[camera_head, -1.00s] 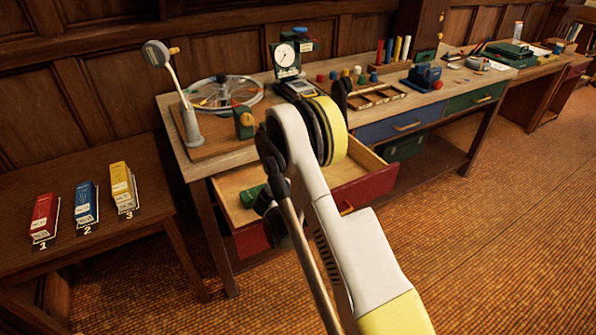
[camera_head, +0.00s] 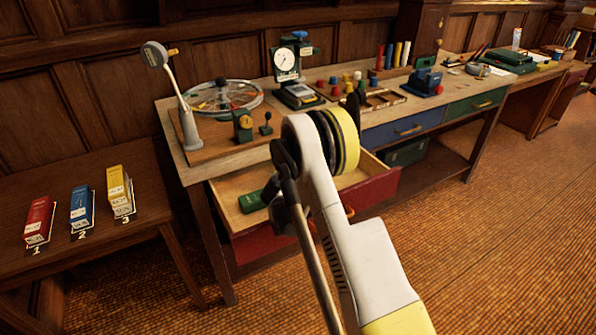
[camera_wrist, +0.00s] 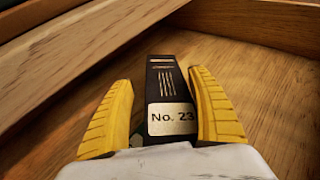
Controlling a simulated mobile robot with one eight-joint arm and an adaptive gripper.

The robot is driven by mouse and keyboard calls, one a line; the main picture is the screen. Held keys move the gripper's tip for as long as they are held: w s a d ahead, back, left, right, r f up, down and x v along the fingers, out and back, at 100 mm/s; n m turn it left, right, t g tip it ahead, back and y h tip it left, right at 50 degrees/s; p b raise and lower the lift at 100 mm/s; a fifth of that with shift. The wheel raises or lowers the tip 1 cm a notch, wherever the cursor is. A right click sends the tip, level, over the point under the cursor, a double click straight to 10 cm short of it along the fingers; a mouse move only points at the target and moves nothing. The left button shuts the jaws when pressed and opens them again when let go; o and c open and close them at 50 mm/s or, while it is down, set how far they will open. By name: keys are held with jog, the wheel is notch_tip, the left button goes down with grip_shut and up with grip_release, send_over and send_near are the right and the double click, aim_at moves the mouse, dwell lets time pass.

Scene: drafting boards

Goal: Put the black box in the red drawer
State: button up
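The red drawer (camera_head: 375,190) stands pulled open under the left end of the bench. Its wooden inside (camera_wrist: 275,90) fills the wrist view. The black box (camera_wrist: 166,85), with a white "No. 23" label, lies in it between the yellow fingers of my gripper (camera_wrist: 162,105). A narrow gap shows between the left finger and the box; the right finger is right beside it. The fingers look open around the box. In the head view my arm hides the gripper and the black box.
A green box (camera_head: 251,201) lies in the drawer's left part. The blue drawer (camera_head: 405,127) and green drawer (camera_head: 475,103) are shut. Red (camera_head: 39,220), blue (camera_head: 82,208) and yellow (camera_head: 120,192) boxes stand on the left table. Gauges and small parts crowd the bench top.

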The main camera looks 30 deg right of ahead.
jog(key=p+v, duration=0.5)
jog(key=v, duration=0.7)
jog(key=s+a+r+m+g+y, duration=0.1)
jog(key=s+a+r+m+y, duration=0.15)
jog(key=s+r+m, duration=0.4)
jog(key=s+a+r+m+g+y, duration=0.1)
jog(key=s+a+r+m, duration=0.25)
jog(key=r+m, duration=0.5)
jog(key=s+a+r+m+y, duration=0.1)
jog(key=s+a+m+y, duration=0.1)
jog(key=s, duration=0.5)
jog(key=s+a+r+m+y, duration=0.1)
jog(key=s+a+r+m, duration=0.1)
jog(key=s+a+m, duration=0.2)
jog(key=s+a+r+m+g+y, duration=0.1)
jog(key=s+m, duration=0.5)
jog(key=s, duration=0.6)
jog(key=shift+a+r+y, duration=0.6)
jog(key=shift+a+y, duration=0.25)
jog(key=shift+a, duration=0.15)
